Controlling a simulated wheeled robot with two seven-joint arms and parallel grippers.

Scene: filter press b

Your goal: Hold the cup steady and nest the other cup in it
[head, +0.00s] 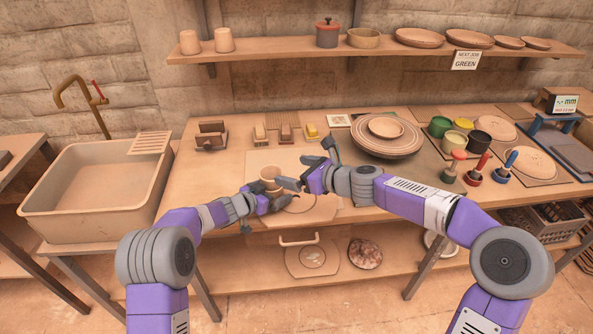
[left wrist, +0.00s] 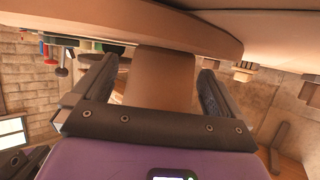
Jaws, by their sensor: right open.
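A tan cup (head: 270,173) stands upright on the pale board at the front middle of the workbench, between my two grippers. In the left wrist view a plain brown cup wall (left wrist: 165,75) lies between the two fingers, with a gap showing at its left side. My left gripper (head: 268,199) is just in front of the cup, its fingers (left wrist: 158,85) apart. My right gripper (head: 298,176) is open, close to the right of the cup. Its fingers are small and partly overlapped in the view. I cannot make out a second cup on the bench.
Two tan cups (head: 224,41) stand upside down on the wall shelf (head: 280,49). A round wheel with a plate (head: 385,152) stands behind my right arm. Colored pots (head: 439,127) and stamps (head: 479,170) stand to the right. A sink (head: 95,190) is at the left.

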